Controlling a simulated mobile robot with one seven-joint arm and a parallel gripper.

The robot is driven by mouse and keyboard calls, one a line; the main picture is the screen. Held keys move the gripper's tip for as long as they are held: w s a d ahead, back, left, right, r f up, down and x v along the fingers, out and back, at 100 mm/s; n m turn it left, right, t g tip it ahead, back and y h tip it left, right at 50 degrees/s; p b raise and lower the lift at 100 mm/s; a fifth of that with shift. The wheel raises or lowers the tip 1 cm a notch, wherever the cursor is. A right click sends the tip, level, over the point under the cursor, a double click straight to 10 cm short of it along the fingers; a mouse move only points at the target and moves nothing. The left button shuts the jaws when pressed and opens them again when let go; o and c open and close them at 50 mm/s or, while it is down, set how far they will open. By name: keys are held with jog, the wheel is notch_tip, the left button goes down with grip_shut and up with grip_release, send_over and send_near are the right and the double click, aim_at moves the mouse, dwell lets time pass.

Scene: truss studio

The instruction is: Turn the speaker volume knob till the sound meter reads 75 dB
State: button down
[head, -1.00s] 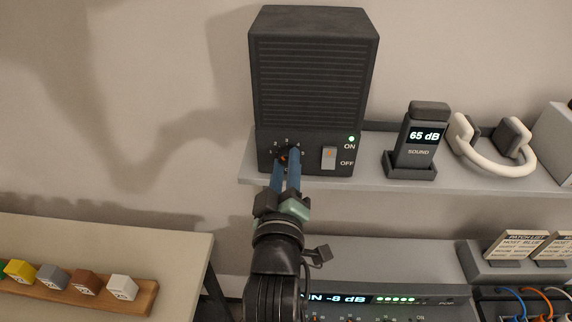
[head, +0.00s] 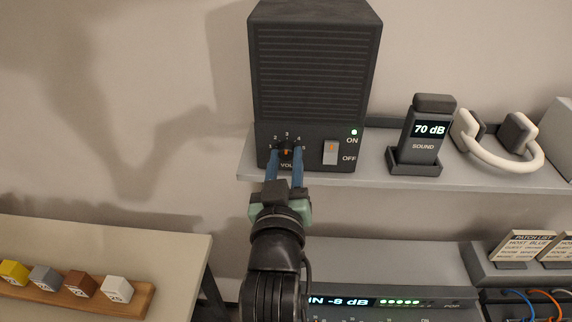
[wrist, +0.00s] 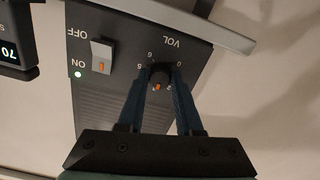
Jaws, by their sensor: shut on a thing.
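The black speaker (head: 312,75) stands on a grey shelf. Its dark volume knob (head: 286,152) has an orange mark and sits low on the front, inside a numbered scale. The mark points about straight up, near 3. My gripper (head: 285,157) is shut on the knob, with one blue finger on each side. The wrist view also shows the knob (wrist: 159,76) between the fingers, which hide part of the scale. The sound meter (head: 428,130) stands right of the speaker and reads 70 dB.
The speaker's power switch (head: 331,152) is right of the knob, beside a lit green ON light. White headphones (head: 500,150) lie right of the meter. A mixer (head: 390,270) is below the shelf. A wooden rack (head: 130,298) of blocks is at lower left.

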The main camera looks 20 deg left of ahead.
jog(key=m+b, duration=0.1)
jog(key=m, duration=0.4)
jog(key=shift+m+b, duration=0.3)
jog(key=shift+b, duration=0.1)
jog(key=m+b, duration=0.1)
jog(key=m, duration=0.4)
jog(key=shift+a, duration=0.1)
jog(key=shift+m, duration=0.3)
jog(key=c, duration=0.6)
grip_release()
jog(key=shift+s, duration=0.15)
